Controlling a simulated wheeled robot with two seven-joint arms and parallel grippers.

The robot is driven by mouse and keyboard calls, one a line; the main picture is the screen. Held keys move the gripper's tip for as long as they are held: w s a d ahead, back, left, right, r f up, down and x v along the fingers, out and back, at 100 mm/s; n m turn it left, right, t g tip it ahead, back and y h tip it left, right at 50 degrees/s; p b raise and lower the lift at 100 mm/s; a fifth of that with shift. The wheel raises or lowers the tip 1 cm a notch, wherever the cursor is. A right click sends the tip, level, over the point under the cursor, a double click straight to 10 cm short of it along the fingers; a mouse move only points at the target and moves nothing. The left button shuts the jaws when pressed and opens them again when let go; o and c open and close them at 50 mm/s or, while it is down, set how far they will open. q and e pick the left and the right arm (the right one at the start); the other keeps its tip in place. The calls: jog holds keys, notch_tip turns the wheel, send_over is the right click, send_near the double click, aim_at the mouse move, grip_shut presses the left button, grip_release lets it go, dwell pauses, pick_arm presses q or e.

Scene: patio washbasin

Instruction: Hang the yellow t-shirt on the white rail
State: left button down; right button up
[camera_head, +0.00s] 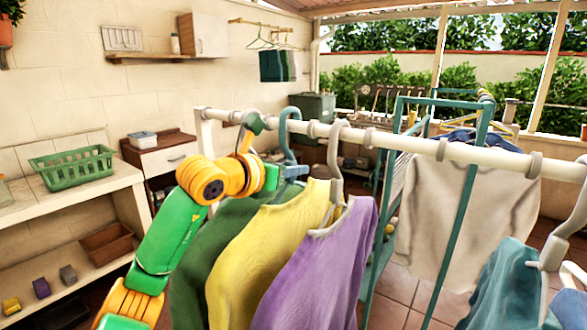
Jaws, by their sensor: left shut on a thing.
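The yellow t-shirt (262,250) hangs upright between a green garment (215,243) and a purple one (318,262). A blue hanger (288,130) rises above its collar, and its hook is at the white rail (400,141). I cannot tell whether the hook rests on the rail. My left gripper (276,178) is shut on the blue hanger, just below the rail. Its fingertips are largely hidden. My right gripper is not in view.
The purple garment's grey hanger (337,160) is close on the right. A teal rack frame (464,200), a light shirt (440,215) and a teal garment (505,290) crowd the right side. A green basket (73,170) stands on the left counter.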

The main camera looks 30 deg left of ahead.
pick_arm(q)
jog(key=shift+f, duration=0.5)
jog(key=c, duration=0.7)
grip_release()
jog(key=shift+r, duration=0.1)
jog(key=shift+s+b, duration=0.2)
jog(key=shift+b, duration=0.2)
jog(key=b+v, duration=0.2)
jog(key=v, duration=0.1)
jog(key=f+b+v, duration=0.1)
jog(key=v, duration=0.3)
jog(key=f+b+v, duration=0.1)
jog(key=b+v, duration=0.1)
jog(key=v, duration=0.1)
jog(key=shift+s+a+f+b, duration=0.15)
jog(key=shift+s+f+b, duration=0.2)
jog(key=shift+s, duration=0.25)
jog(key=shift+s+r, duration=0.1)
jog(key=shift+s, duration=0.35)
